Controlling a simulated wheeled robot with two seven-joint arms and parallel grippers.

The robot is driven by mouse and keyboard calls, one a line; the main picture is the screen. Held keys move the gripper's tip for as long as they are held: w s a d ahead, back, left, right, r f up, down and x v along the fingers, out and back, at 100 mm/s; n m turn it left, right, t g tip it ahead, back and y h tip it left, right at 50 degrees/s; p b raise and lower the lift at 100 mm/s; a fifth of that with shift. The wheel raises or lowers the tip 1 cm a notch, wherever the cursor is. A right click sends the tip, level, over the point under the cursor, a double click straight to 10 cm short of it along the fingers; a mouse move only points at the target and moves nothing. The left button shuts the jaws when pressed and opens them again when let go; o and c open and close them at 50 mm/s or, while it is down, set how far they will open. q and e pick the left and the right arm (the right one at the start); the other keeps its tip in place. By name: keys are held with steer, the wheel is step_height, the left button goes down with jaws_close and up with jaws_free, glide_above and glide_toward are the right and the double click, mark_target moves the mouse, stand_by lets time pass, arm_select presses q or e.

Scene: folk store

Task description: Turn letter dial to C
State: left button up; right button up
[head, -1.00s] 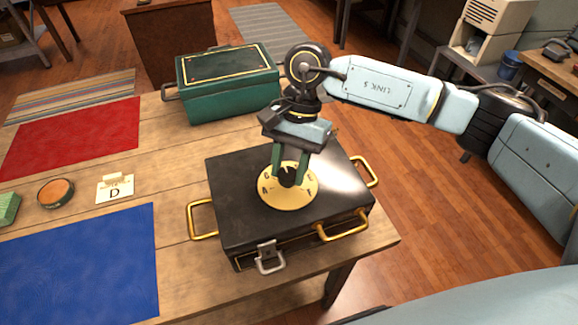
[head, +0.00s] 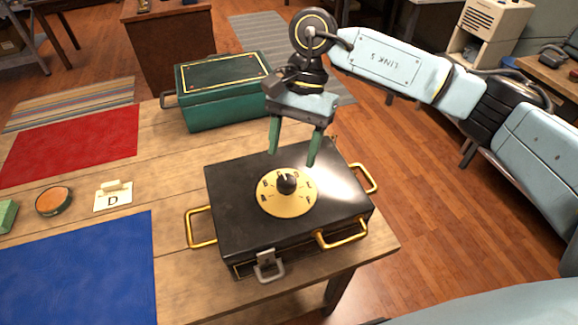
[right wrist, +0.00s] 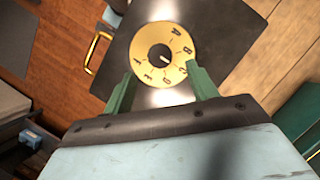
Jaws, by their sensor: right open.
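A round gold letter dial (head: 268,204) with a black centre knob (head: 287,183) sits on the lid of a black case (head: 235,228). In the right wrist view, letters ring the gold dial (right wrist: 150,39), and a small pale mark on the black knob (right wrist: 158,52) points to the lower right, roughly toward the letter after B. That letter is too blurred to be sure of. My right gripper (head: 292,157) is open and empty above the dial, its fingers clear of the knob. In the right wrist view its green fingertips (right wrist: 160,72) are spread apart. My left gripper is not seen.
The case has gold handles (head: 201,228) and a silver front latch (head: 268,262). A green box (head: 225,105) stands behind it.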

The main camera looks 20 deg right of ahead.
steer(key=v, duration=0.7)
steer(key=shift+r, duration=0.2)
